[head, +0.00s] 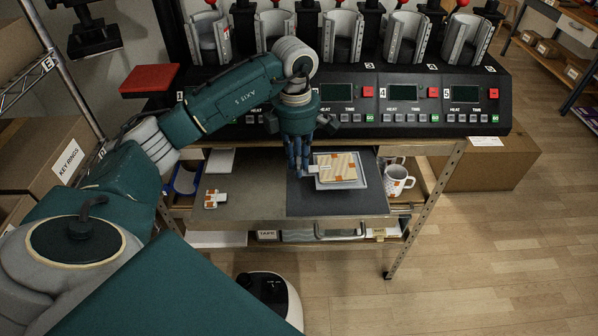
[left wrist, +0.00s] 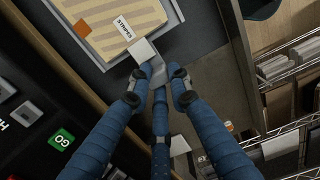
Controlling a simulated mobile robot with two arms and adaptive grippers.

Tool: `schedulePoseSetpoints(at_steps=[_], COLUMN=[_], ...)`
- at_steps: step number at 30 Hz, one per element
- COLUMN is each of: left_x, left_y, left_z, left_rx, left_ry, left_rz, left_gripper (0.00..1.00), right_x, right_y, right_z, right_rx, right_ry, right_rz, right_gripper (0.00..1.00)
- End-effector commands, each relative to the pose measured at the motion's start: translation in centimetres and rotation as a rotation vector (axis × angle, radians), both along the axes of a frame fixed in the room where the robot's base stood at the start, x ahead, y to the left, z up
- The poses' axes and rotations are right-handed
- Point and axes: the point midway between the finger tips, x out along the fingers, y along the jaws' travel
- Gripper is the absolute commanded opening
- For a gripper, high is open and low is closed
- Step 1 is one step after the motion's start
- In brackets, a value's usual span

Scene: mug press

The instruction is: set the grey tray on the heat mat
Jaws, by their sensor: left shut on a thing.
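The grey tray (head: 362,184) carries a cream striped stack with orange patches (head: 337,168) and a white label reading STRIPES in the left wrist view (left wrist: 124,27). The tray is over the dark heat mat (head: 308,202), on the right part of the pulled-out shelf. I cannot tell whether it touches the mat or hangs just above it. My left gripper (head: 300,168) points down at the tray's left edge. In the left wrist view its fingers (left wrist: 162,88) close on the tray's grey tab, partly hiding it. My right gripper is not in view.
A row of mug presses (head: 405,38) with control panels stands right behind the shelf. A white orange-dotted mug (head: 397,181) stands just right of the mat. A small white-and-orange piece (head: 213,199) lies on the bare left part of the shelf (head: 255,190).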

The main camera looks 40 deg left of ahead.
Motion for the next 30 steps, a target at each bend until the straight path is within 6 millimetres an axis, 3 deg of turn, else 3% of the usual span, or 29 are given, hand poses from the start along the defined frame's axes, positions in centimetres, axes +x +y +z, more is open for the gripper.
schedulePoseSetpoints(at_steps=[13,24,25,27,30], left_x=[0.0,0.1,0.0,0.0,0.0], left_y=[-0.1,-0.1,0.0,-0.1,-0.1], left_z=[-4.5,-5.2,-5.2,-5.1,-5.1], left_rx=[-0.002,-0.001,-0.001,-0.001,0.0], left_ry=[0.001,-0.003,-0.002,-0.002,-0.001], left_rz=[-0.001,-0.001,-0.001,-0.001,-0.001], left_gripper=[0.0,0.0,0.22,0.36,0.38], right_x=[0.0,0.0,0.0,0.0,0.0], right_y=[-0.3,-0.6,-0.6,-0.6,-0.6], right_z=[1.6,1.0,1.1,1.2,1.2], right_rx=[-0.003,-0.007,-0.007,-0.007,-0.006], right_ry=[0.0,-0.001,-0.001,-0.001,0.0], right_rz=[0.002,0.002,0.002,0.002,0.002], right_gripper=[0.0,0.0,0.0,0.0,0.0])
